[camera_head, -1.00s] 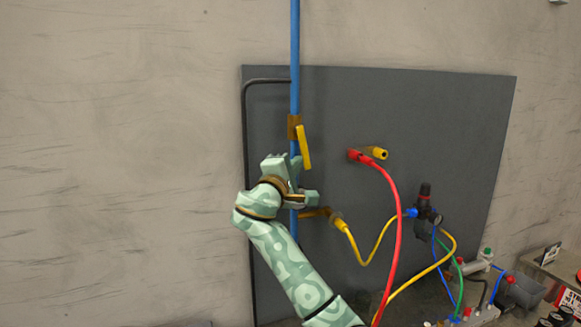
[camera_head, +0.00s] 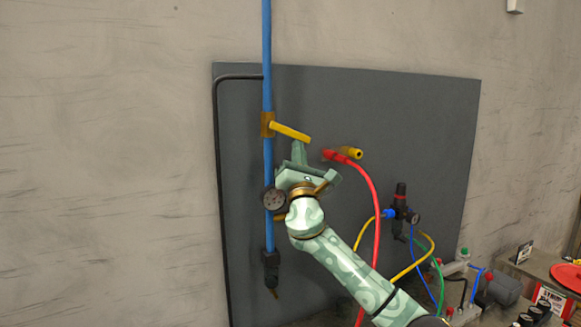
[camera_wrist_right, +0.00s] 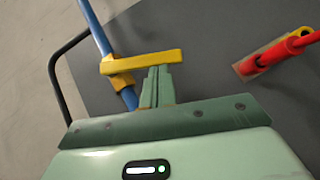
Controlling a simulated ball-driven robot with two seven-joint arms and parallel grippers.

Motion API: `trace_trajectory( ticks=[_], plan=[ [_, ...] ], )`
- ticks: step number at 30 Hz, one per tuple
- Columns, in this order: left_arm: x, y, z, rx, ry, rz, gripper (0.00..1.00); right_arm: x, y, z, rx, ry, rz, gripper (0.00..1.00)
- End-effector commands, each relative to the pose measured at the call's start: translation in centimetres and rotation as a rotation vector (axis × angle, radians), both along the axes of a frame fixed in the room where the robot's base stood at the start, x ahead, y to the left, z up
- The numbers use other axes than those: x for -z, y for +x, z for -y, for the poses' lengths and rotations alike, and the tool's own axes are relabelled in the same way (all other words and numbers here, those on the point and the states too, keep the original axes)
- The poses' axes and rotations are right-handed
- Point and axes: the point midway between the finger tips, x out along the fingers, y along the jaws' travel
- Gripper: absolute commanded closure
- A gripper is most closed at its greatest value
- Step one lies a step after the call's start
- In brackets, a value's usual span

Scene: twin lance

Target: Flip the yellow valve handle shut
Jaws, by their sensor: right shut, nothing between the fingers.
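The yellow valve handle (camera_head: 290,131) sticks out to the right from a brass valve body (camera_head: 267,124) on the vertical blue pipe (camera_head: 267,60). It slopes slightly down to the right, nearly crosswise to the pipe. In the right wrist view the handle (camera_wrist_right: 142,61) lies across the top of my fingers. My right gripper (camera_head: 299,152) is shut and empty just below the handle; its fingertips (camera_wrist_right: 157,72) look to be touching or very close to its underside. My left gripper is not in view.
A grey panel (camera_head: 420,110) stands behind the pipe. A pressure gauge (camera_head: 274,199) sits on the pipe beside my right wrist. A red hose (camera_head: 371,190) and a yellow fitting (camera_head: 350,153) are right of the gripper. A cluttered bench (camera_head: 520,285) is at lower right.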

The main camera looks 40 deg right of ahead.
Motion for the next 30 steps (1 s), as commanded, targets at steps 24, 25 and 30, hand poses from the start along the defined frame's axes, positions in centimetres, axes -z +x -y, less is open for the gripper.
trace_trajectory(
  ticks=[24, 25, 30],
  plan=[
    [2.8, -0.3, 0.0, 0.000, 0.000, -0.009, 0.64, -2.7, -0.4, 1.9, -0.001, -0.262, -0.062, 1.00],
    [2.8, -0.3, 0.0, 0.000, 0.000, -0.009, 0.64, -2.7, -0.5, 1.9, -0.001, -0.262, -0.062, 1.00],
    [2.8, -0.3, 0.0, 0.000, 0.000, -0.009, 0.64, -2.8, -0.5, 2.0, -0.001, -0.261, -0.062, 1.00]
  ],
)
